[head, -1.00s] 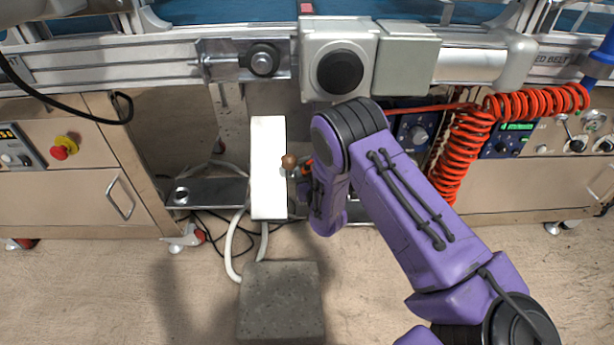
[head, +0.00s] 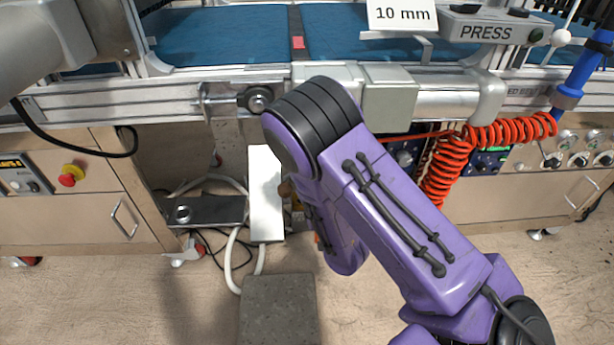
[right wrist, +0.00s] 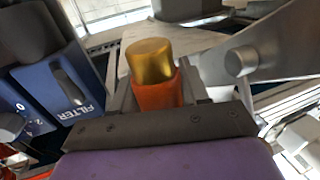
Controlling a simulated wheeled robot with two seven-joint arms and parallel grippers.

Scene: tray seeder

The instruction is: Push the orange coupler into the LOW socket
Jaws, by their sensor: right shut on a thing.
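The orange coupler (right wrist: 157,92), with a brass-coloured end, stands between the fingers of my right gripper (right wrist: 156,84) in the right wrist view. The gripper is shut on it, and the brass end points away from the wrist. My left gripper is not in view.
In the right wrist view a blue FILTER unit (right wrist: 62,85) stands left of the coupler, and a grey metal part (right wrist: 270,55) is close on the right. In the head view a red coiled hose (head: 440,175) hangs right of my arm. A white box (head: 265,195) stands left.

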